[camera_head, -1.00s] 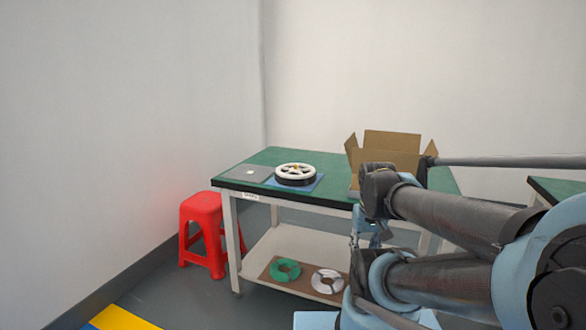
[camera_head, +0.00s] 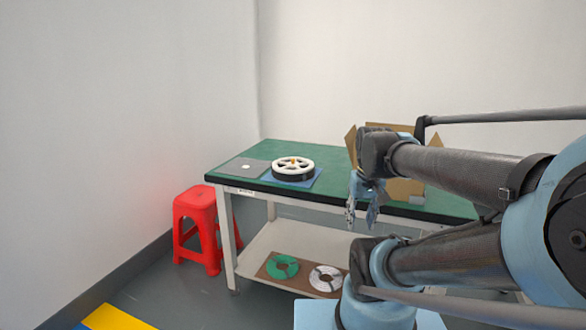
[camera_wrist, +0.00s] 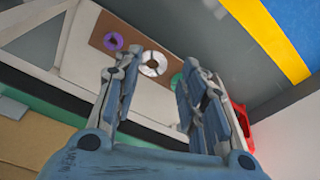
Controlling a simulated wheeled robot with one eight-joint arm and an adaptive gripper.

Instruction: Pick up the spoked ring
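The spoked ring (camera_head: 293,165) is white with a dark lower edge and a small yellow-orange centre. It lies flat on a blue square mat (camera_head: 312,181) on the green tabletop. My gripper (camera_head: 361,222) hangs in front of the table's front edge, to the right of the ring and apart from it. In the wrist view my gripper (camera_wrist: 152,95) has its two fingers spread with nothing between them that it holds. The spoked ring is not seen in the wrist view.
A grey plate (camera_head: 243,167) lies left of the mat. An open cardboard box (camera_head: 404,190) stands on the right of the table (camera_head: 232,187). The lower shelf bears a green coil (camera_head: 282,267) and a white coil (camera_head: 326,279). A red stool (camera_head: 196,205) stands left.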

